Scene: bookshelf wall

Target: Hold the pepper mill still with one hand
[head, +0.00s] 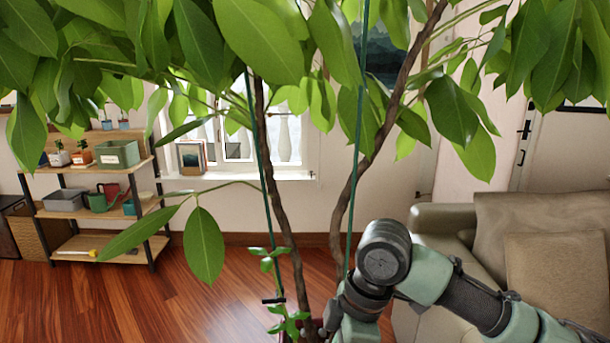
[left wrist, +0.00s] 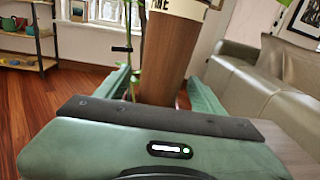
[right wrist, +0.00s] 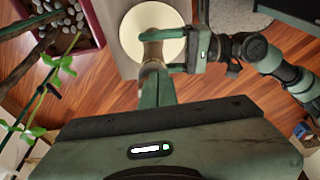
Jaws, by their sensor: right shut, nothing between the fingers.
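The pepper mill (left wrist: 170,55) is a brown wooden cylinder with a cream band and dark letters near its top. In the left wrist view it stands between the spread fingers of my left gripper (left wrist: 160,88), with a gap beside the left finger. In the right wrist view my left gripper (right wrist: 148,52) reaches in from the right over a cream disc. My right gripper (right wrist: 153,85) is shut and empty, its fingertips close to the left gripper's. The mill is hard to make out there. The head view does not show it clearly.
A tall leafy plant (head: 280,215) fills the middle of the head view. Its red planter with pebbles (right wrist: 62,35) is close by in the right wrist view. The cream disc (right wrist: 150,22) lies on a pale surface. A sofa (head: 555,250) stands right, a shelf (head: 85,200) left.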

